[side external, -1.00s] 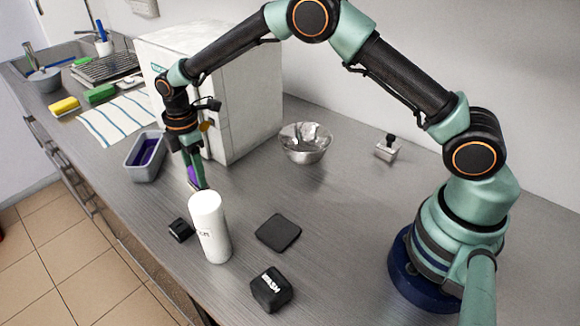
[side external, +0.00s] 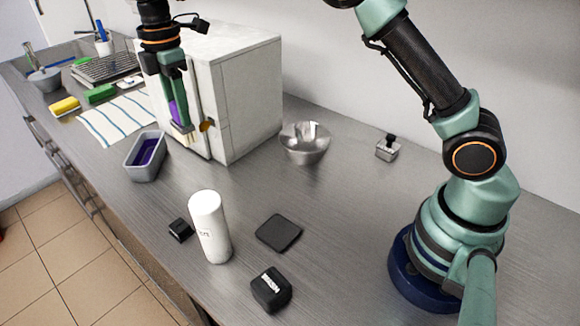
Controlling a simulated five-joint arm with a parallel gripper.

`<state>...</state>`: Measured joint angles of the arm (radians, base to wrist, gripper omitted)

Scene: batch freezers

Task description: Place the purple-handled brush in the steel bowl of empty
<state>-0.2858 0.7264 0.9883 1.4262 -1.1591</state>
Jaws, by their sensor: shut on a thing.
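My gripper (side external: 178,117) is raised above the counter, in front of the white batch freezer. It is shut on the purple-handled brush (side external: 177,112), whose purple handle shows between the fingers. A pale part that looks like the bristles hangs below the fingers. The steel bowl (side external: 304,151) stands on the counter to the right of the freezer, apart from my gripper. A bright shape shows inside it, and I cannot tell whether it is an object or a reflection.
The white freezer (side external: 245,95) stands between the back wall and my gripper. A grey tub (side external: 145,173) with purple inside is at left. A white bottle (side external: 209,228), black blocks (side external: 271,289) and a dark flat pad (side external: 279,232) are in front. A small metal block (side external: 387,148) is right of the bowl.

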